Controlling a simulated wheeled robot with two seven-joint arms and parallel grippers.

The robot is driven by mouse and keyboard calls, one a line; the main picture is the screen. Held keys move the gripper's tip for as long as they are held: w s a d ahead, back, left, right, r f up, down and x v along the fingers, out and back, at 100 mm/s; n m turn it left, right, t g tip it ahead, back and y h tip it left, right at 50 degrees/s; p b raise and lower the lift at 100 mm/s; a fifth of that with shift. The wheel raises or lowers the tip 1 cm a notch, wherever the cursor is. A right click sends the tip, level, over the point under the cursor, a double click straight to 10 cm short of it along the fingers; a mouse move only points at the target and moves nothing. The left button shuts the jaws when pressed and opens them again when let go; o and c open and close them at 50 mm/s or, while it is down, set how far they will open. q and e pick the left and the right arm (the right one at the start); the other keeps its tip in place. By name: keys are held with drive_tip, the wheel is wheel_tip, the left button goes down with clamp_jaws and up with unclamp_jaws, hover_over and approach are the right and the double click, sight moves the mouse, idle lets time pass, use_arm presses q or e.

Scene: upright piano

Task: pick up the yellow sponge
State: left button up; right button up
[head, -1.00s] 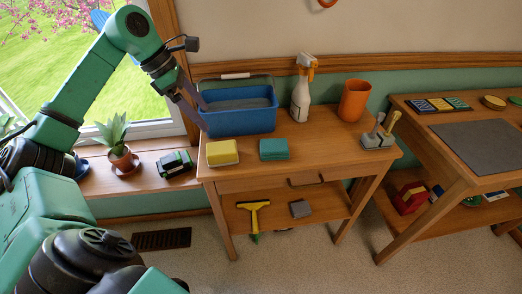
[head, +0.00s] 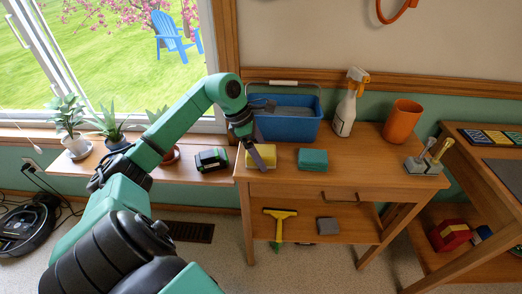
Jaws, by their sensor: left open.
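The yellow sponge (head: 262,162) lies on the top of the wooden table (head: 350,165), near its left front corner. My left gripper (head: 257,160) reaches in from the left and points down at the sponge. In the picture its fingers overlap the sponge and hide part of it. The gripper is open; whether the fingers touch the sponge, I cannot tell. My right gripper is not in view.
A teal sponge (head: 312,159) lies just right of the yellow one. A blue bucket (head: 290,127) stands behind them. A spray bottle (head: 345,108), an orange cup (head: 402,122) and a tool holder (head: 426,164) stand further right. Potted plants line the windowsill.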

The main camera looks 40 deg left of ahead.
use_arm(q)
drive_tip(key=c, duration=1.2)
drive_tip(key=shift+r, duration=0.1)
drive_tip(key=shift+c, duration=0.2)
